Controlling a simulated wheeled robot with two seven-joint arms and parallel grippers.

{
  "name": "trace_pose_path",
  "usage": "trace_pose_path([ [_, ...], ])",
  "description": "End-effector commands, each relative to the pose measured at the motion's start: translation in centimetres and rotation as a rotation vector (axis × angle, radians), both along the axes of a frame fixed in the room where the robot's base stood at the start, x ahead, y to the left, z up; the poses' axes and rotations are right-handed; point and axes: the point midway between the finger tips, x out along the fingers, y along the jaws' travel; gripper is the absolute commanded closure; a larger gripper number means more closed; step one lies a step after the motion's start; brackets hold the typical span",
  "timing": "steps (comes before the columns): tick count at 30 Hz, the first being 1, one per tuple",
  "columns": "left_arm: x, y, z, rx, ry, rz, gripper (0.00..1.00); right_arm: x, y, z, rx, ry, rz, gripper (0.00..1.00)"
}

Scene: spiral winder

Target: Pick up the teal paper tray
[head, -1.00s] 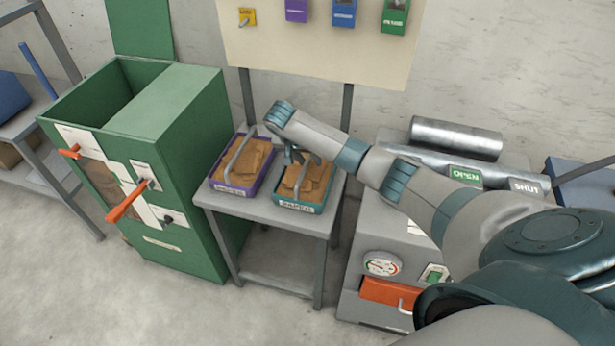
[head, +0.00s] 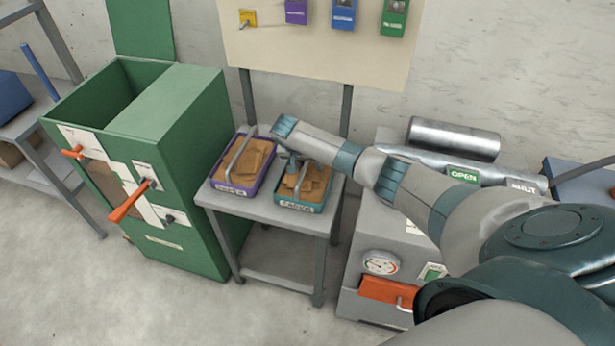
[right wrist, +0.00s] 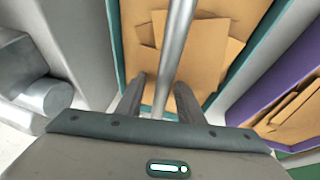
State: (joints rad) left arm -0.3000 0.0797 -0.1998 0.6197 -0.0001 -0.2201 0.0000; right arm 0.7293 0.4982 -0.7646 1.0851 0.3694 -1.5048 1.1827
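The teal paper tray (head: 300,207), filled with brown paper pieces, stands on the right half of a small grey table. Its grey carrying handle (right wrist: 172,55) arches over the paper. My right gripper (head: 292,165) is over the tray, pointing down. In the right wrist view the fingers of my right gripper (right wrist: 160,98) are apart. The handle bar runs between them, with gaps on both sides. I cannot tell how deep the bar sits between the fingers. My left gripper is not in view.
A purple tray (head: 226,188) of paper with its own handle stands close on the left. The grey table (head: 265,212) has a green machine (head: 190,150) on its left and a grey machine with rollers (head: 455,138) on its right. A board (head: 320,50) stands behind.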

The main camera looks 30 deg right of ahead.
Motion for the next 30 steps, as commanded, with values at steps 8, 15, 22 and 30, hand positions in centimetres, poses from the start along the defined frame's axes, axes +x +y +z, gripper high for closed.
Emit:
trace_pose_path([
  [8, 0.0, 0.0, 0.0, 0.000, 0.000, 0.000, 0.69, 0.0, 0.0, 0.0, 0.000, 0.000, 0.000, 1.00],
  [15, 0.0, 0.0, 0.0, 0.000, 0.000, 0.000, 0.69, 0.1, 0.0, 0.2, -0.001, -0.002, 0.000, 1.00],
  [22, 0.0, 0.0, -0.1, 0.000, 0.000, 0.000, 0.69, 0.1, 0.0, 0.5, 0.000, -0.003, -0.001, 1.00],
  [30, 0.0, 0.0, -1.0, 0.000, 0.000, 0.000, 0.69, 0.2, 0.0, 2.7, 0.001, -0.006, 0.000, 1.00],
])
